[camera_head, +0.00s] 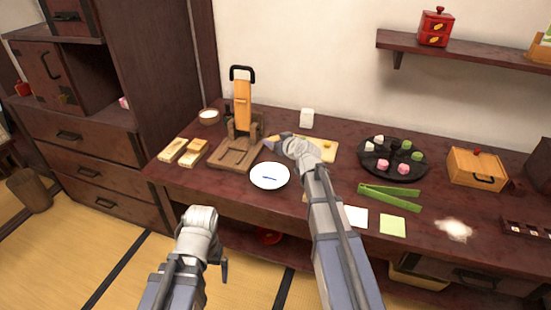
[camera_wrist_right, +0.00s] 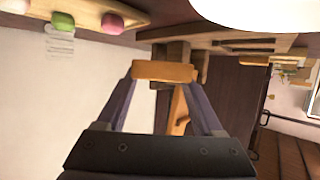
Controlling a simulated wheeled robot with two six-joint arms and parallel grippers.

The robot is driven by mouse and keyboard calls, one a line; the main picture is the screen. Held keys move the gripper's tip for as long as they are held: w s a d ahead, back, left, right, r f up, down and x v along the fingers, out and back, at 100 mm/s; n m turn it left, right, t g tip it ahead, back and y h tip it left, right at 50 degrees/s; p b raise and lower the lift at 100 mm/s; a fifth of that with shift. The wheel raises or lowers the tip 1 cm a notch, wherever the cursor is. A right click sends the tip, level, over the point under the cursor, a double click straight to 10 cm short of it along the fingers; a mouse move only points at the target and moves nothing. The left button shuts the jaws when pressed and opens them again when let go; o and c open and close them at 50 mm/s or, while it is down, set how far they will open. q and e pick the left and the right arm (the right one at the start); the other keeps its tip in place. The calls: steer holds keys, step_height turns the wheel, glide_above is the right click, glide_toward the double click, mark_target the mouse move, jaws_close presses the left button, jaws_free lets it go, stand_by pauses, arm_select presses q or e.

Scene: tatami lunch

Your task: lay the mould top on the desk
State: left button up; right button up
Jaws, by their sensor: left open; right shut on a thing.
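My right gripper (camera_head: 274,143) is over the desk (camera_head: 300,213), just right of the wooden press (camera_head: 236,152). In the right wrist view its two fingers are shut on a small light-wood block (camera_wrist_right: 165,71), which looks like the mould top. In the head view the block is mostly hidden by the gripper. The gripper is above and behind the white plate (camera_head: 270,176). My left gripper (camera_head: 219,265) is open and empty, low in front of the desk's front edge. Two pale wooden mould pieces (camera_head: 173,150) (camera_head: 193,153) lie at the desk's left end.
A wooden board (camera_head: 322,150) lies behind my right wrist. A black tray (camera_head: 371,167) of coloured sweets, green tongs (camera_head: 390,197), white and green paper squares (camera_head: 393,225) and a wooden box (camera_head: 477,168) stand to the right. Bare desk shows between the plate and the front edge.

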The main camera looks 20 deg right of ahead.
mark_target(275, 160)
steer(key=shift+f+b, duration=1.75)
steer(key=shift+f, duration=0.35)
steer(key=shift+f+b, duration=0.6)
steer(key=o, duration=1.5)
steer(key=shift+s, duration=0.15)
steer(key=shift+r+p, duration=0.6)
steer(key=p+v, duration=0.4)
steer(key=v, duration=0.6)
steer(key=shift+s+r, duration=0.25)
steer(key=shift+r, duration=0.05)
steer(key=shift+s+d+r+p, duration=0.15)
steer(key=shift+s+p, duration=0.15)
steer(key=shift+s, duration=0.25)
